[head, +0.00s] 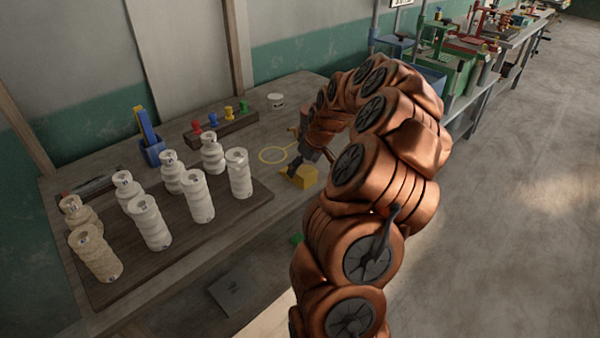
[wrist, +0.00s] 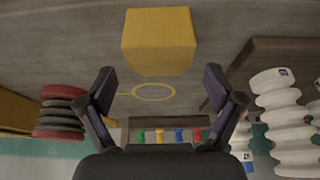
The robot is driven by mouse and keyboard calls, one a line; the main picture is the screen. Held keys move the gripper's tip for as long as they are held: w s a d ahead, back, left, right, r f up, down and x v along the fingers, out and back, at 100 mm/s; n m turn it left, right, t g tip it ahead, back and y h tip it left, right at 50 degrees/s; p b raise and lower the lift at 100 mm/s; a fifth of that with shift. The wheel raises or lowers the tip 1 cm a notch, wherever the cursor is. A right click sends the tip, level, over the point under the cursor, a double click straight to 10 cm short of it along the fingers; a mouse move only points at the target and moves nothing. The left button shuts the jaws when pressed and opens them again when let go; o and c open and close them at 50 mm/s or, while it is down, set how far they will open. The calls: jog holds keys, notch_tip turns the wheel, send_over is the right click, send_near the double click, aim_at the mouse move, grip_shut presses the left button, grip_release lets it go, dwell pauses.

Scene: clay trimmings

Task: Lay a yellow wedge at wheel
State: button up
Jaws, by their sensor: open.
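A yellow block (head: 304,178) sits on the table near its right edge, partly behind my gripper in the head view. It also shows in the wrist view (wrist: 157,42), at the top centre, just beyond the fingertips. My gripper (wrist: 159,77) is open and empty, its two dark fingers spread to either side below the block. In the head view my gripper (head: 291,168) is low beside the block; whether it touches is unclear. A thin yellow ring (head: 262,159) is marked on the table left of my gripper. I cannot pick out a wheel for certain.
Ridged white columns (head: 196,195) stand on a dark board (head: 262,198) at the left. Behind are a rack (head: 222,127) of coloured pegs, a blue holder (head: 153,153) and a white tub (head: 275,101). Red and dark stacked discs (wrist: 60,112) show in the wrist view.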

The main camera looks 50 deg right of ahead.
jog(key=shift+p+x, duration=0.45)
jog(key=shift+x, duration=1.05)
jog(key=shift+c, duration=0.4)
jog(key=shift+r, duration=0.1)
jog(key=c, duration=1.6)
jog(key=shift+o, duration=0.2)
